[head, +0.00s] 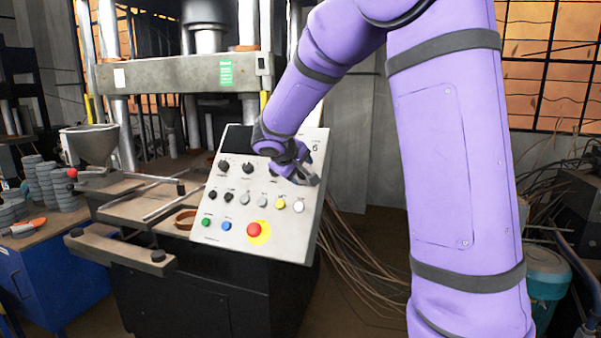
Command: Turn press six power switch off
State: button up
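The press control panel (225,188) is a tilted pale grey box with a "6" at its upper right. It has a dark display, several black knobs, a row of small switches, green and blue buttons, and a red stop button (254,230) on a yellow ring. My gripper (306,178) is at the panel's upper right, over or against its face. It hides what lies beneath, so I cannot see which switch is there or whether the fingers touch it. The finger opening is too small to judge. No control is clearly readable as the power switch.
The press frame (170,73) stands behind the panel. A metal hopper (92,143) and a work table with rails are left of it. Stacked grey discs (45,180) and an orange-handled tool (27,227) lie on a blue cabinet (45,280). Loose rods lie on the floor right of the panel.

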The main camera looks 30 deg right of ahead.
jog(key=v, duration=0.9)
jog(key=s+a+y, duration=0.3)
jog(key=s, duration=0.7)
jog(key=s+a+f+m+y, duration=0.1)
jog(key=s+a+y, duration=0.1)
jog(key=s, duration=0.8)
jog(key=s+a+f+m+y, duration=0.1)
jog(key=s+a+y, duration=0.2)
jog(key=s, duration=0.7)
jog(key=shift+s+a+y, duration=0.15)
jog(key=shift+a+y, duration=0.15)
jog(key=shift+y, duration=0.1)
